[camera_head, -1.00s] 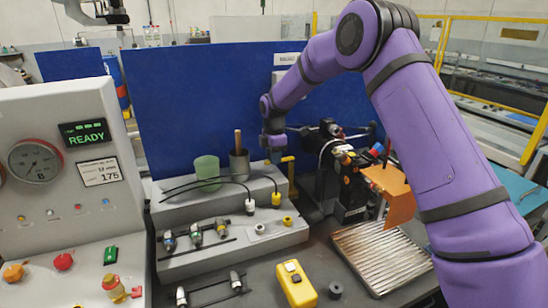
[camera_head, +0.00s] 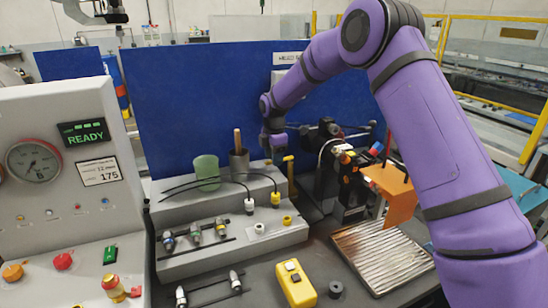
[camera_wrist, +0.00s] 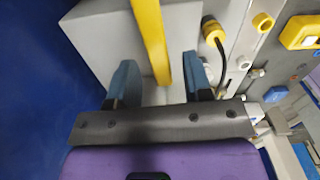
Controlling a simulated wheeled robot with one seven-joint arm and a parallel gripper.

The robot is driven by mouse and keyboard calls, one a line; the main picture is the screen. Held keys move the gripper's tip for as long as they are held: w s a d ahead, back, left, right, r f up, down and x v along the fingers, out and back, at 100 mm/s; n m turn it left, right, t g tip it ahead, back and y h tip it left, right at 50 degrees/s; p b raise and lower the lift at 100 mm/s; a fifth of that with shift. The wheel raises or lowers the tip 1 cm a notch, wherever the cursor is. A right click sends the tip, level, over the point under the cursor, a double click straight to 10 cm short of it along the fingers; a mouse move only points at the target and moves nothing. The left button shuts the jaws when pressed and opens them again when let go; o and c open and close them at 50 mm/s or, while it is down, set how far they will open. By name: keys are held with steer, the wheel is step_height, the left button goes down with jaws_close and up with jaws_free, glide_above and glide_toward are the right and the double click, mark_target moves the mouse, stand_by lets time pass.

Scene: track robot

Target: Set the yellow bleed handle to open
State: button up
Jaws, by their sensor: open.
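The yellow bleed handle (camera_head: 289,160) stands at the back right end of the grey stepped block, with a short bar on top. In the wrist view the yellow handle (camera_wrist: 150,40) is a long bar running from the top edge down between my two blue fingers. My gripper (camera_wrist: 160,75) is open, with one finger on each side of the bar and a gap visible on both sides. In the head view my gripper (camera_head: 276,156) is just left of the handle, pointing down, and its fingertips are hard to make out.
The grey block (camera_head: 180,268) carries black cables and connectors. The blue panel (camera_head: 190,90) is close behind. Dark machinery (camera_head: 335,170) stands to the right.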

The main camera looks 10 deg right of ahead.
step_height(320, 180, up, 11)
steer(key=shift+f, duration=0.15)
stand_by(0.4)
steer(key=s+d+r+m+t, duration=0.1)
steer(key=s+d+r+m, duration=0.4)
steer(key=s+r, duration=0.55)
steer(key=s+d+r+m+t, duration=0.2)
steer(key=s+d+r+m, duration=0.4)
steer(key=s, duration=0.8)
steer(key=s+d+f+m+t, duration=0.1)
steer(key=s+m, duration=0.4)
steer(key=s, duration=0.7)
steer(key=s+d+f+m+t, duration=0.1)
steer(key=s+m, duration=0.4)
steer(key=s, duration=0.7)
steer(key=shift+d+f, duration=0.25)
steer(key=shift+d, duration=0.6)
